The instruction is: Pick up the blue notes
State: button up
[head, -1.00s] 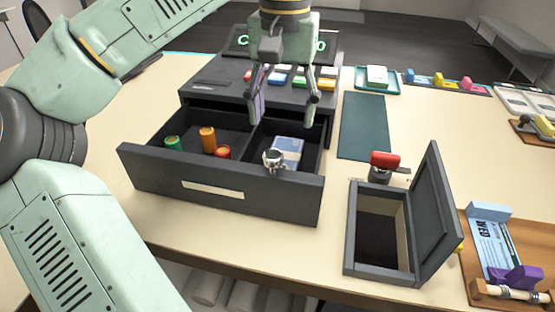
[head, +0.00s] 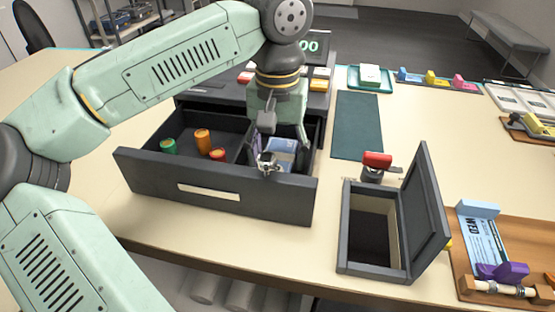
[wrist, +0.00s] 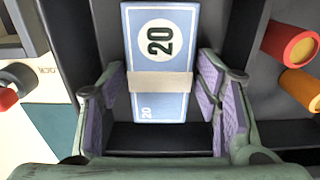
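The blue notes (wrist: 160,50) are a banded bundle marked 20, lying in the right compartment of the open drawer (head: 215,190). In the head view the notes (head: 283,152) are partly hidden behind my gripper. My gripper (wrist: 162,98) is open and reaches down into that compartment. In the wrist view its purple-padded fingers stand on either side of the near half of the bundle, with a visible gap on each side. A pale band wraps the bundle between the fingers.
Green, orange and red rolls (head: 202,140) lie in the left compartment, beyond a divider. A dark box (head: 373,230) with its lid open stands to the right of the drawer. A wooden tray (head: 510,245) with a slip and a purple clip lies farther right.

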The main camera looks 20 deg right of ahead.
jog(key=c, duration=0.8)
jog(key=shift+c, duration=0.2)
notch_tip(320, 180, up, 15)
jog(key=p, duration=0.5)
dwell(0.4)
